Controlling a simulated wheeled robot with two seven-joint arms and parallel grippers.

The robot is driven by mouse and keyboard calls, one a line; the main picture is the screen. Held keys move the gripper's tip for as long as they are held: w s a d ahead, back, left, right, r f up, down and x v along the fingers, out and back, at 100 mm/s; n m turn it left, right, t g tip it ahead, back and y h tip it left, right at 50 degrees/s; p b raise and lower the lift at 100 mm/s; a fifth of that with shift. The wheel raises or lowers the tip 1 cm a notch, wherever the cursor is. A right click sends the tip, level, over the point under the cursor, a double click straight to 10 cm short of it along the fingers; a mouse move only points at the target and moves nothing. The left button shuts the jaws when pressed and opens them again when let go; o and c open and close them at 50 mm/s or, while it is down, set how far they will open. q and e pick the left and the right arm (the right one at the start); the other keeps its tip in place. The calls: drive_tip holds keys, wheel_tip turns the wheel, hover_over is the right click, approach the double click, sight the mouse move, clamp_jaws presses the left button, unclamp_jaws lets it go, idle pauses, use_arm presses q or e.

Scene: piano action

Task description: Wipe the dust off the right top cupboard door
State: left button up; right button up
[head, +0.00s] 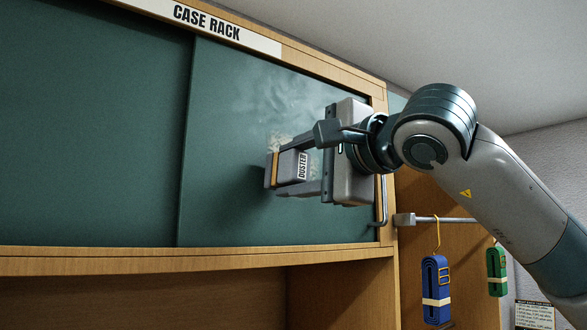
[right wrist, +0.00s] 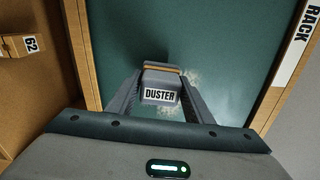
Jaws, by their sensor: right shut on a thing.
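The right top cupboard door (head: 225,110) is a dark green panel in a wooden frame. A pale, cloudy dust smear (head: 265,92) shows on its upper right part, and more pale dust lies just above the duster. My right gripper (head: 285,172) is shut on the grey duster (head: 289,165), which has an orange band and a "DUSTER" label. The duster's face is at the door, though I cannot tell whether it touches. The right wrist view also shows the duster (right wrist: 161,85) between the fingers, with pale dust beside it. My left gripper is not in view.
The left green door (head: 90,120) is beside it under the "CASE RACK" sign (head: 215,25). A rail (head: 445,219) right of the cupboard carries a blue strap (head: 435,285) and a green strap (head: 497,270). A box marked 62 (right wrist: 18,46) shows in the right wrist view.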

drive_tip(key=shift+x, duration=1.05)
idle(0.4)
drive_tip(key=shift+d, duration=0.1)
drive_tip(key=shift+w+d, duration=0.5)
drive_tip(key=shift+d, duration=0.3)
drive_tip(key=shift+w+d, duration=0.5)
drive_tip(key=shift+d, duration=0.25)
drive_tip(key=shift+w+d, duration=1.25)
drive_tip(key=shift+d, duration=0.25)
